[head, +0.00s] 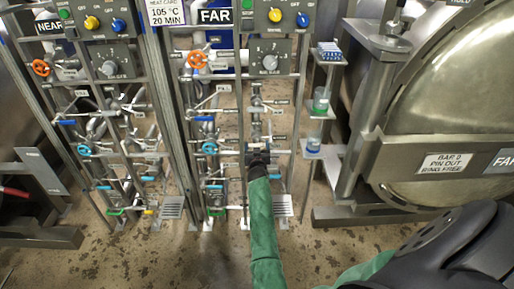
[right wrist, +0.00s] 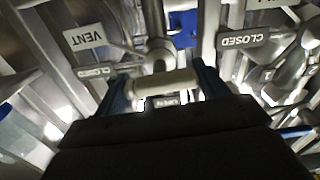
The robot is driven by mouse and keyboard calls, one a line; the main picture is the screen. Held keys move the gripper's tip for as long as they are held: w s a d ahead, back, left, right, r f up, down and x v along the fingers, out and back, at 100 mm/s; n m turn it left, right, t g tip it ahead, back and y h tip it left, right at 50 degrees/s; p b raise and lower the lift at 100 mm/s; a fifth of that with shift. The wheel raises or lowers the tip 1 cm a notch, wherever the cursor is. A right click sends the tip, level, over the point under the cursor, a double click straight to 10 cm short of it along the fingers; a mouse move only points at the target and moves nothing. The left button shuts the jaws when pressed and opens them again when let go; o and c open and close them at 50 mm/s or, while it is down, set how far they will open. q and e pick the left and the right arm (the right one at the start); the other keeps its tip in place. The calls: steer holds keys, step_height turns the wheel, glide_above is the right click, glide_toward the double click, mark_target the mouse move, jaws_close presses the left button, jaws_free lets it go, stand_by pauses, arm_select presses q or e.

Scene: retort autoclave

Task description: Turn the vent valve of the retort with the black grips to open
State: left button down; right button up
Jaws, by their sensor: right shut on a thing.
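In the right wrist view, my right gripper (right wrist: 163,85) is shut on a pale grey cylindrical lever grip (right wrist: 165,82), with one finger at each end of it. A VENT plate (right wrist: 84,37) hangs to the left of the grip, and CLOSED plates (right wrist: 238,40) show around it. In the head view, my right gripper (head: 258,155) is at the pipework under the FAR panel (head: 270,62) and hides the lever there. I cannot make out black grips on this lever. My left gripper is not in view.
The NEAR panel (head: 108,65) and its pipes stand to the left. A blue handwheel (head: 209,148) and blue lever (head: 203,118) are left of my gripper. A shelf post with bottles (head: 321,100) stands to the right. The large retort door (head: 455,110) fills the right side.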

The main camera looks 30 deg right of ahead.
steer(key=n+b, duration=0.1)
steer(key=n, duration=0.2)
steer(key=shift+f+b, duration=0.1)
steer(key=shift+b, duration=0.2)
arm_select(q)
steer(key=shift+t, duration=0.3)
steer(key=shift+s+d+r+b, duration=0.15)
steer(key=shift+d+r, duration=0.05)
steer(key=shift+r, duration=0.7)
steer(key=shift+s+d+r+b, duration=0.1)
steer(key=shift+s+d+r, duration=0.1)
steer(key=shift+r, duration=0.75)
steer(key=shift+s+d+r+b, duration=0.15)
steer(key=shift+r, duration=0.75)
arm_select(e)
steer(key=shift+n, duration=1.1)
steer(key=o, duration=1)
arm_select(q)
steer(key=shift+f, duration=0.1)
